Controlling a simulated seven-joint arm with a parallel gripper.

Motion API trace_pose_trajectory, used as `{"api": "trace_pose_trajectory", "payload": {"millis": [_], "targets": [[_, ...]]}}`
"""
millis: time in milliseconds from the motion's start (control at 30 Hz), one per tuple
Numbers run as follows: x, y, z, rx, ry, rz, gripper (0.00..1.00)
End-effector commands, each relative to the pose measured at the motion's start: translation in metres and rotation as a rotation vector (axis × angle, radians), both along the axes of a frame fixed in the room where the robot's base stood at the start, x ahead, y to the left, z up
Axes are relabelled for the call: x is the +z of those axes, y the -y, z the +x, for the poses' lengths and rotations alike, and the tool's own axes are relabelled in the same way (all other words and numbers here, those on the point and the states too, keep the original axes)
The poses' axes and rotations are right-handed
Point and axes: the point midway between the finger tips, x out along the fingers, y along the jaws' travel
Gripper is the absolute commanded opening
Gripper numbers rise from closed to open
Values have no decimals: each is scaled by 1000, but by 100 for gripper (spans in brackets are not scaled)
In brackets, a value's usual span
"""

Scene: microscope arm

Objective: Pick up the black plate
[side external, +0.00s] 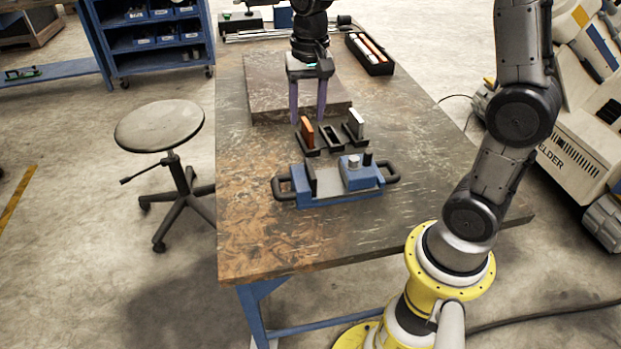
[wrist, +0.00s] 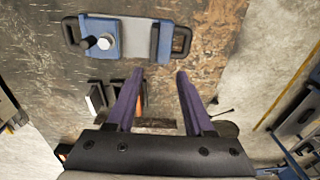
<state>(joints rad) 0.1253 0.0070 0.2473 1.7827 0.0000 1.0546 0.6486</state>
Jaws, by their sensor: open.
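My gripper (side external: 307,119) is open and empty, its two purple fingers pointing down behind the row of small black holders. In the wrist view its fingertips (wrist: 160,73) are apart with nothing between them. A thin dark upright piece (side external: 311,179), which looks like the black plate, stands at the left of the blue handled fixture. It appears as a black piece (wrist: 155,42) at the fixture's right in the wrist view. The middle black holder (side external: 333,138) looks empty, though dark on dark is hard to tell. The blue fixture (side external: 362,178) has a metal knob and a black post.
An orange plate (side external: 307,131) and a white plate (side external: 356,124) stand in holders on either side of the middle one. A flat brown slab (side external: 265,88) lies behind. A black box (side external: 371,54) of coloured pieces is at the back right. The table's front is clear.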

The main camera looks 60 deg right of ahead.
Motion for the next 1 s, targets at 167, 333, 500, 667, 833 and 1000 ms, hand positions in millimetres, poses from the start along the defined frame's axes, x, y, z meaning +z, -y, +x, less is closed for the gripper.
{"api": "trace_pose_trajectory", "payload": {"millis": [167, 333, 500, 667, 833, 1000], "targets": [[-23, 5, 1, -12, -53, 6, 52], [-49, 5, -1, -13, -57, 8, 52], [-81, 6, -1, -12, -55, 7, 52], [-100, 6, 0, -12, -53, 6, 52], [-109, 6, 0, -12, -52, 7, 52], [-132, 10, -2, -13, -55, 7, 52]]}}
